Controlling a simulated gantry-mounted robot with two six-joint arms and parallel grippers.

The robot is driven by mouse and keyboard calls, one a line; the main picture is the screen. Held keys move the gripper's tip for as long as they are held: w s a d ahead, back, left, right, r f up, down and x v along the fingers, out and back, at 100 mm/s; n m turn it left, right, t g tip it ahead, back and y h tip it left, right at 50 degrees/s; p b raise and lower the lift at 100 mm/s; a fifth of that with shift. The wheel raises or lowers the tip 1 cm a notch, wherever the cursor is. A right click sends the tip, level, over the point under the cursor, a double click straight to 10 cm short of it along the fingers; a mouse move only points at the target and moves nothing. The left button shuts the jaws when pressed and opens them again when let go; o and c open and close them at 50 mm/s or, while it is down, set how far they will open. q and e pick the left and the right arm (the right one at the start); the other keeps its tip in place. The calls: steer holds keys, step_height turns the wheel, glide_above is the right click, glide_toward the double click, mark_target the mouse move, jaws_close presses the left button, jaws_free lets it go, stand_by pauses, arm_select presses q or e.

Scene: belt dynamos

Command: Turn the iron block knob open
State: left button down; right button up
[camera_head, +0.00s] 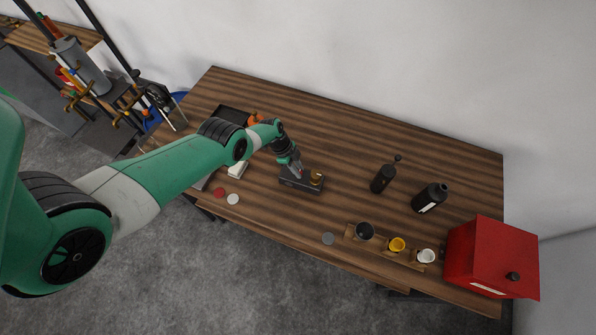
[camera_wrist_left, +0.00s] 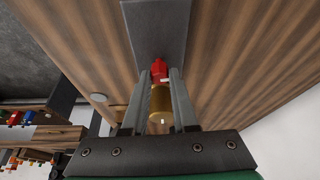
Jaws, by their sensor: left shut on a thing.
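The dark iron block (camera_head: 300,187) lies on the wooden table, and its grey top fills the upper middle of the left wrist view (camera_wrist_left: 157,28). A red knob (camera_wrist_left: 160,69) stands on it. A brass cylinder (camera_head: 316,176) rises from the block's right part; it also shows in the left wrist view (camera_wrist_left: 160,103), behind the knob and between my fingers. My left gripper (camera_head: 297,171) points down at the block. Its two fingertips flank the red knob closely in the left wrist view (camera_wrist_left: 161,72), shut on it. My right gripper is not in view.
A dark tray (camera_head: 232,114) lies behind my left arm. Cups in a wooden holder (camera_head: 397,245) and a red box (camera_head: 492,257) are at the front right. The table's middle back is clear.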

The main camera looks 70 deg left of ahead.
arm_select(q)
steer(key=shift+m, duration=0.4)
steer(key=c, duration=0.7)
jaws_free()
